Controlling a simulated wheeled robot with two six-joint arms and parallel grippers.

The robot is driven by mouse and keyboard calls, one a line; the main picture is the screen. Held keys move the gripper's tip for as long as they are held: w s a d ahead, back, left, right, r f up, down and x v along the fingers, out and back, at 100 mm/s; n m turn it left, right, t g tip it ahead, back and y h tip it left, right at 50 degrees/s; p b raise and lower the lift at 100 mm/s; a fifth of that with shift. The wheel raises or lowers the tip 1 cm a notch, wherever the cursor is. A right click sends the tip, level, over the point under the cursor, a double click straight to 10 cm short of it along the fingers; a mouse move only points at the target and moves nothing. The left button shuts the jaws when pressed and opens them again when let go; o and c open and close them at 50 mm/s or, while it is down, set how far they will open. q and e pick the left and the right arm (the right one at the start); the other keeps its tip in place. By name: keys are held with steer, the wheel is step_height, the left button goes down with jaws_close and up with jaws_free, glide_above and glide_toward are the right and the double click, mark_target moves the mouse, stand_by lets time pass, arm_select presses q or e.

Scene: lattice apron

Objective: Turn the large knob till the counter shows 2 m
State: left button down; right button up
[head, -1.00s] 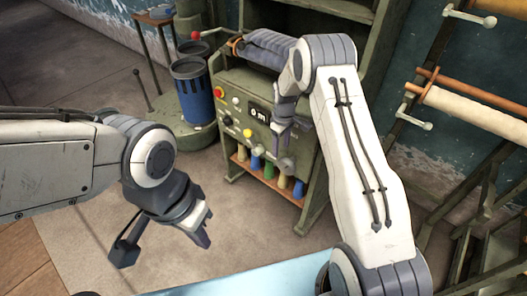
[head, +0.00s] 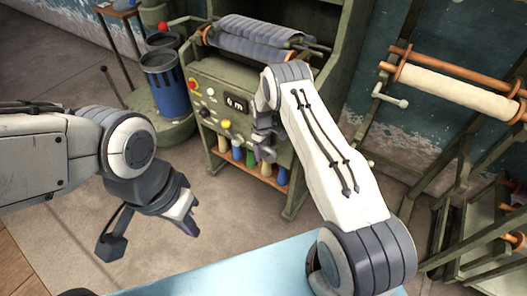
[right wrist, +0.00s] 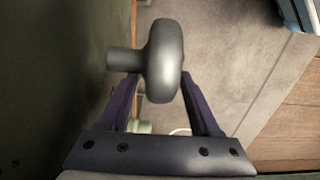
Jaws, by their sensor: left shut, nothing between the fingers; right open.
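The counter (head: 236,103) on the green machine's front panel reads 0 m. The large knob is a grey round knob (right wrist: 166,60) on a short stem in the right wrist view. The stem runs left toward the dark panel. My right gripper (head: 265,147) is in front of the panel, below and right of the counter, and hides most of the knob in the head view. In the right wrist view its two fingers are open, one on each side of the knob; whether they touch it I cannot tell. My left gripper (head: 188,220) is shut and empty, away from the machine.
The panel also carries a red button (head: 193,85), a yellow button (head: 226,124) and small knobs. Several coloured bobbins stand on a shelf below. A blue bin (head: 166,88) is left of the machine. A rack with a cream roll (head: 450,92) stands right. A light blue surface (head: 235,272) is in front.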

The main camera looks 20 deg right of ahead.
steer(key=shift+d, duration=0.1)
jaws_close()
